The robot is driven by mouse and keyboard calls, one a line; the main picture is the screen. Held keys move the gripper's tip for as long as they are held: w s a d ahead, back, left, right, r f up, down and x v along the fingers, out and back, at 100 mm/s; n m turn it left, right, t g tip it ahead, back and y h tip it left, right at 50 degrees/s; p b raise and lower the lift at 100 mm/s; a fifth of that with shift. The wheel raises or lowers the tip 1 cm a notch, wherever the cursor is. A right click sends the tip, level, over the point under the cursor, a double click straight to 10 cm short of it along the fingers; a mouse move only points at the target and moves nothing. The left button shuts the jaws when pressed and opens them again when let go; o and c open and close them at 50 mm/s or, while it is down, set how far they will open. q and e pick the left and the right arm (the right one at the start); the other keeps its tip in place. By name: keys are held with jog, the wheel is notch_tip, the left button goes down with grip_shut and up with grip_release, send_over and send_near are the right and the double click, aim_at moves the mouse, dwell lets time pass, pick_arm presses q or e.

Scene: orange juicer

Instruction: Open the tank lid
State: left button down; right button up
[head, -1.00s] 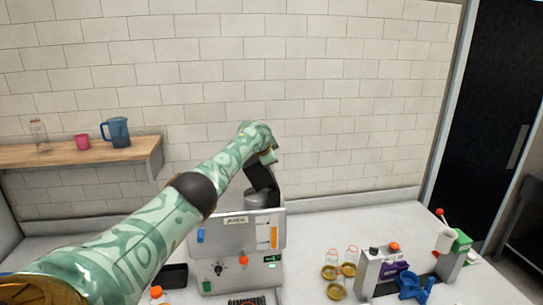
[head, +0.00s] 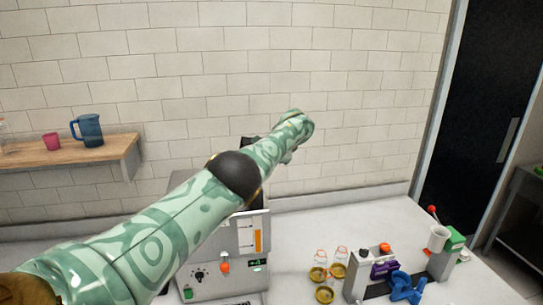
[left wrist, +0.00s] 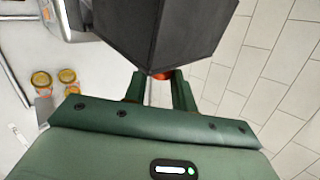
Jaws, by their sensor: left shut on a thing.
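The juicer (head: 225,265) is a grey box machine on the counter, partly covered by my left arm in the head view. In the left wrist view a dark grey, angular tank lid (left wrist: 165,35) fills the top middle. A bit of orange, which looks like its knob (left wrist: 163,75), shows at its lower edge between my green fingers. My left gripper (left wrist: 158,82) is shut on this lid by the knob. In the head view the arm hides the gripper and nearly all of the lid and tank top. My right gripper is not in view.
A wooden shelf (head: 70,153) with a pink cup (head: 52,142) and a blue jug (head: 88,130) is on the left wall. Glass jars with yellow lids (head: 325,294) and a small grey machine (head: 370,270) with blue parts stand right of the juicer. Bare counter lies behind them.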

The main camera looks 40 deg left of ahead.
pick_arm(q)
jog(key=shift+d+f, duration=0.1)
jog(key=shift+f, duration=0.05)
dwell(0.3)
jog(key=c, duration=1.2)
grip_release()
jog(key=shift+o, duration=0.2)
jog(key=shift+w, duration=0.15)
jog(key=p+v, duration=0.5)
jog(key=v, duration=1.1)
jog(key=shift+p, duration=0.4)
jog(key=shift+d, duration=0.2)
